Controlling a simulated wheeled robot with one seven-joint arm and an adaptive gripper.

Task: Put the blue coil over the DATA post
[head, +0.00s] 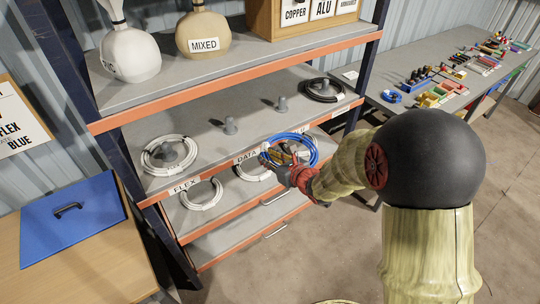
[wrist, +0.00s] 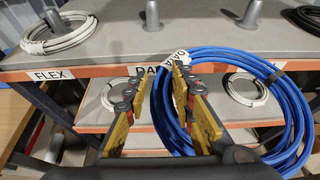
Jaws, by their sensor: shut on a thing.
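The blue coil (head: 304,139) hangs in my gripper (head: 279,160), in front of the shelf edge. In the wrist view the coil (wrist: 290,115) spreads to the right, and its left strands pass between the yellow fingers of my gripper (wrist: 160,105). A white tag (wrist: 177,57) sits on the coil near the fingertips. The DATA post (head: 230,126) is a bare grey peg on the middle shelf, behind and left of the gripper. It also shows in the wrist view (wrist: 152,16), beyond the fingers. The DATA label (head: 246,156) is partly covered in the wrist view.
A white coil (head: 152,164) is around the FLEX post at left. Another bare post (head: 281,104) stands right of DATA, and a black coil (head: 337,96) surrounds the far-right post. White coils (head: 202,205) lie on the lower shelf. The upper shelf (head: 220,82) overhangs the posts.

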